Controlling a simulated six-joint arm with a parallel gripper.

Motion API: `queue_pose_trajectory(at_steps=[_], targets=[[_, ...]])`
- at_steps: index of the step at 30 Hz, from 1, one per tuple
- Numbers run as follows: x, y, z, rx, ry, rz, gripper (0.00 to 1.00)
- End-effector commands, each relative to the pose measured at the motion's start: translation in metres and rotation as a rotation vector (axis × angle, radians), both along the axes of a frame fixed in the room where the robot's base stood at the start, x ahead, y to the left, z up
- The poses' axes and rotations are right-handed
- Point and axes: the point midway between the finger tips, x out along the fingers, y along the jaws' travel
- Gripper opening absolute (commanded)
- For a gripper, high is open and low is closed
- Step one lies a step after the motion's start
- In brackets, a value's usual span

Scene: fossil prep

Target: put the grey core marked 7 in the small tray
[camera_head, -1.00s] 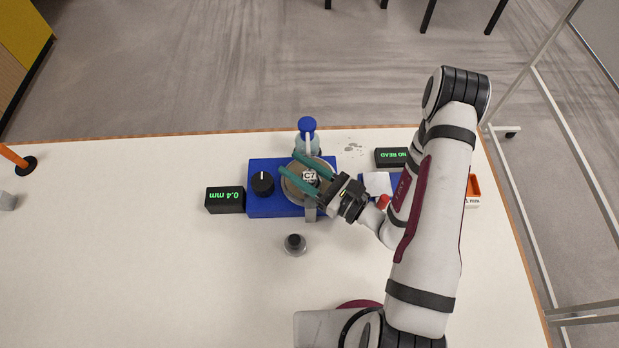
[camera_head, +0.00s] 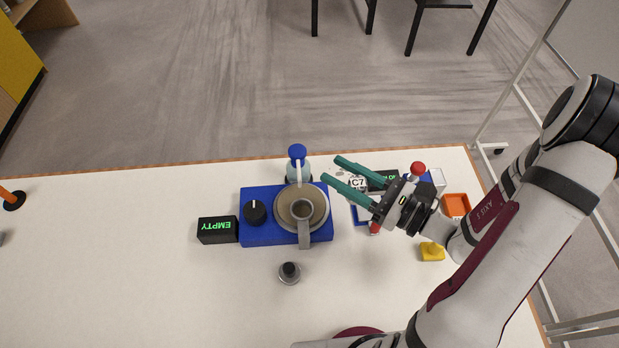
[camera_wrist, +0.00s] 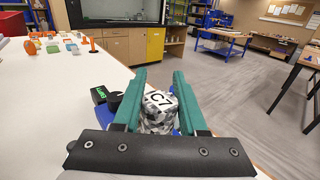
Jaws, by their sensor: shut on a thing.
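The grey core (camera_head: 357,182) has a mottled surface and a white label reading C7. My gripper (camera_head: 333,168) is shut on it and holds it to the right of the blue machine. In the wrist view the core (camera_wrist: 158,115) sits between the two green fingers of my gripper (camera_wrist: 160,74), label showing. A small orange tray (camera_head: 456,204) stands near the table's right edge, to the right of my gripper. My wrist and arm lie close to it in the picture.
The blue machine (camera_head: 258,232) has a round disc, a black knob and a display (camera_head: 217,230) reading EMPTY. A blue-capped bottle (camera_head: 298,165) stands behind it. A dark round item (camera_head: 289,272) is in front. A yellow block (camera_head: 432,252) is at right. The left table is mostly clear.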

Motion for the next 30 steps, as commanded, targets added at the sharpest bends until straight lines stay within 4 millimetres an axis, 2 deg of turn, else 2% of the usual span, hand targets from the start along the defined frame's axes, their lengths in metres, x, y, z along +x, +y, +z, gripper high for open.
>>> queue_pose_trajectory(at_steps=[3, 8, 11, 15, 19, 23, 26, 29, 30], targets=[[-0.003, -0.013, 0.008, -0.002, -0.002, -0.001, 0.00], [0.001, -0.018, 0.015, -0.006, 0.000, 0.006, 0.00], [0.022, -0.021, 0.041, -0.021, 0.000, 0.024, 0.00], [0.052, -0.018, 0.094, -0.021, -0.004, 0.048, 0.00], [0.064, -0.012, 0.128, -0.007, -0.005, 0.063, 0.00], [0.067, -0.011, 0.135, 0.000, -0.001, 0.064, 0.00], [0.068, -0.022, 0.131, 0.001, 0.000, 0.039, 0.00], [0.071, -0.051, 0.119, 0.003, 0.001, -0.030, 0.00], [0.071, -0.067, 0.112, 0.005, 0.003, -0.069, 0.00]])
